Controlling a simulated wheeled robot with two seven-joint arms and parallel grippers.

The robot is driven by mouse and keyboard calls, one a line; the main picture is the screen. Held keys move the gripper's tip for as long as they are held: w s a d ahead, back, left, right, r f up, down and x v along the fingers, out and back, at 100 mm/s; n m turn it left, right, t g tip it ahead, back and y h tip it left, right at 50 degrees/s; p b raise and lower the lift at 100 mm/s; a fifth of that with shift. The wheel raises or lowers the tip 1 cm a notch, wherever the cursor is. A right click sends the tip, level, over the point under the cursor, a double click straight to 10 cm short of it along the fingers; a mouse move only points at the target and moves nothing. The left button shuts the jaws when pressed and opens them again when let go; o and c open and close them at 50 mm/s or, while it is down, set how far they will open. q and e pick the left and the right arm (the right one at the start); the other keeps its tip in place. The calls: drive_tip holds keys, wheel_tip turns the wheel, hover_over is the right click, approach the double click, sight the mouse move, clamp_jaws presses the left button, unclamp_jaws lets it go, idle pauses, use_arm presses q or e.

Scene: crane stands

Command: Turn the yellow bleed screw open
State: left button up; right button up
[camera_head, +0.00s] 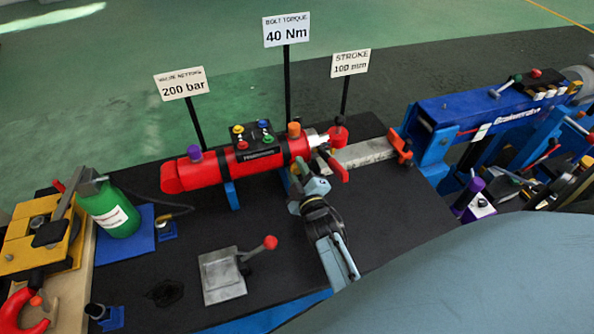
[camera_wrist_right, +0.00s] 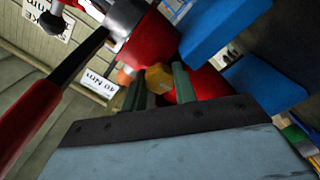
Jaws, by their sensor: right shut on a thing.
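The red hydraulic cylinder (camera_head: 235,165) lies across the black bench top. In the right wrist view the yellow bleed screw (camera_wrist_right: 158,77) is a small hexagonal head beside the red cylinder body (camera_wrist_right: 155,40). My right gripper (camera_head: 301,183) is at the near side of the cylinder's right end. In the wrist view its two fingers (camera_wrist_right: 160,90) stand on either side of the yellow screw, shut on it. In the head view the screw is mostly hidden by the gripper. My left gripper is not in view.
A red lever (camera_head: 338,150) is close to the right of my gripper. A small block with coloured knobs (camera_head: 254,139) sits on top of the cylinder. A grey plate with a red-knobbed lever (camera_head: 224,276) lies in front. Signs on posts (camera_head: 287,30) stand behind.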

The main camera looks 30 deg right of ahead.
drive_tip(key=shift+n, duration=0.4)
drive_tip(key=o, duration=1)
drive_tip(key=shift+s, duration=0.1)
drive_tip(key=shift+a+f, duration=0.1)
drive_tip(key=shift+f, duration=0.05)
